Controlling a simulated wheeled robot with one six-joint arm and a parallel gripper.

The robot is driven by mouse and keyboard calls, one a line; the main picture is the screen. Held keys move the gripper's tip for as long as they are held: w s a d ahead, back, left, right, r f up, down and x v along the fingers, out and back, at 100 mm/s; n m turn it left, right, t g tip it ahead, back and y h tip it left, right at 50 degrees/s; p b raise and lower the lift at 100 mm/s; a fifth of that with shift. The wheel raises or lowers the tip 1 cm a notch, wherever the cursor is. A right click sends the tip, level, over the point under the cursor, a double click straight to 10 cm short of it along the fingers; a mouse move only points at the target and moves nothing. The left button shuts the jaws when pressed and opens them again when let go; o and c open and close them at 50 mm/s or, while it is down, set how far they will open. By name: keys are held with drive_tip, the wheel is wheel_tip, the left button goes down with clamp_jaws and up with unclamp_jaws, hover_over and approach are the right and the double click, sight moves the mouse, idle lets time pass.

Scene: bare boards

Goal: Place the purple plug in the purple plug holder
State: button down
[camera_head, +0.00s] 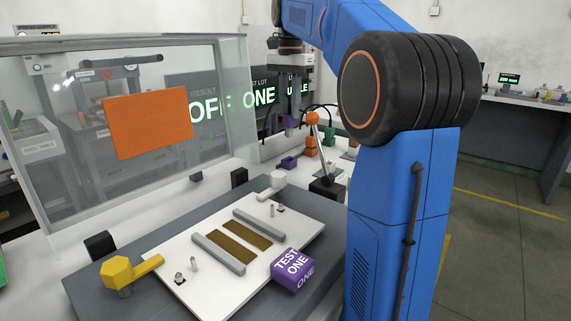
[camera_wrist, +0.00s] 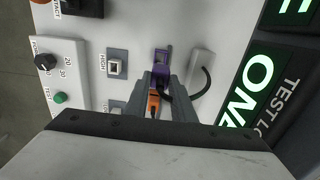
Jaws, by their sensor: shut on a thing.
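My gripper (camera_head: 290,114) points down at the back of the bench and is shut on the purple plug (camera_head: 290,123); the fingers hide much of it. The purple plug holder (camera_head: 288,162) sits on the white bench below, with a visible gap between plug and holder. In the wrist view, my gripper (camera_wrist: 160,82) reaches up the picture from the bottom. Purple shows at and just beyond the fingertips, where the purple plug holder (camera_wrist: 162,54) appears; plug and holder overlap there, so their exact alignment is hard to tell.
Dark display screens (camera_head: 265,95) rise behind. A fixture plate (camera_head: 185,262) with a purple TEST ONE block (camera_head: 292,270) lies in front, beside a raised clear cover (camera_head: 215,85).

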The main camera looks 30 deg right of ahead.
sight(289, 137)
wheel_tip(289, 137, down, 10)
drive_tip(key=shift+r, duration=0.1)
idle(0.4)
drive_tip(key=c, duration=1.5)
unclamp_jaws()
drive_tip(key=shift+r, duration=3.8)
